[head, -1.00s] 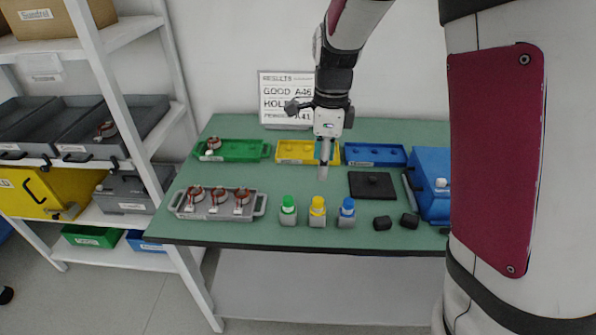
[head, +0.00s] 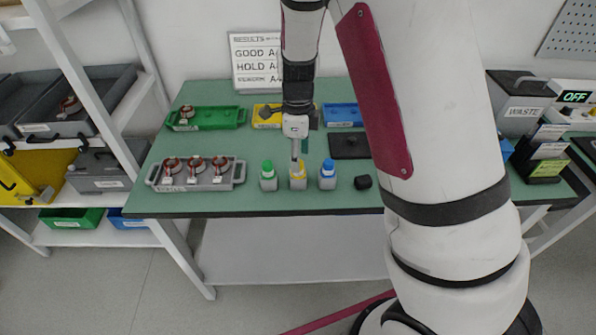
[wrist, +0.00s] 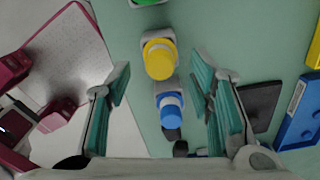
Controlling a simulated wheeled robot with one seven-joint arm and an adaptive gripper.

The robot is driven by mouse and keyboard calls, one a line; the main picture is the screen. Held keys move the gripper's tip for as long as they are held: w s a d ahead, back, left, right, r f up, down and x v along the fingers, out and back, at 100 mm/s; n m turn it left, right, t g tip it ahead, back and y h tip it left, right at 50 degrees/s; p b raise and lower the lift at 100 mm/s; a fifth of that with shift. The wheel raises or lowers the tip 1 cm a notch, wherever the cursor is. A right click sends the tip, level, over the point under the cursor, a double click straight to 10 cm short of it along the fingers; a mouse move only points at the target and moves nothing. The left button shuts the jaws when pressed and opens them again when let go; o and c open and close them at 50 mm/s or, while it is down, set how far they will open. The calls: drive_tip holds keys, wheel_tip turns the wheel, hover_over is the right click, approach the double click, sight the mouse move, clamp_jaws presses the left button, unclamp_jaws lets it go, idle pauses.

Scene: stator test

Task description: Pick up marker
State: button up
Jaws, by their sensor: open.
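Three capped markers stand upright in grey holders near the table's front edge: green (head: 267,168), yellow (head: 300,181) and blue (head: 328,168). My gripper (head: 297,158) is at the yellow marker and hides part of its top in the head view. In the wrist view, my gripper (wrist: 161,78) is open, with a teal-padded finger on each side. The yellow marker (wrist: 159,60) and the blue marker (wrist: 170,105) show in the gap between the fingers, apart from both. The green marker (wrist: 148,2) is cut off at the top edge.
A grey tray (head: 238,172) with three copper-wound parts is left of the markers. Green (head: 226,118), yellow (head: 256,122) and blue (head: 343,122) trays line the back. A black plate (head: 350,146) and a dark block (head: 362,182) lie to the right.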

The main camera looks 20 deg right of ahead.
drive_tip(key=shift+f, duration=1.95)
clamp_jaws()
drive_tip(key=shift+r, duration=0.15)
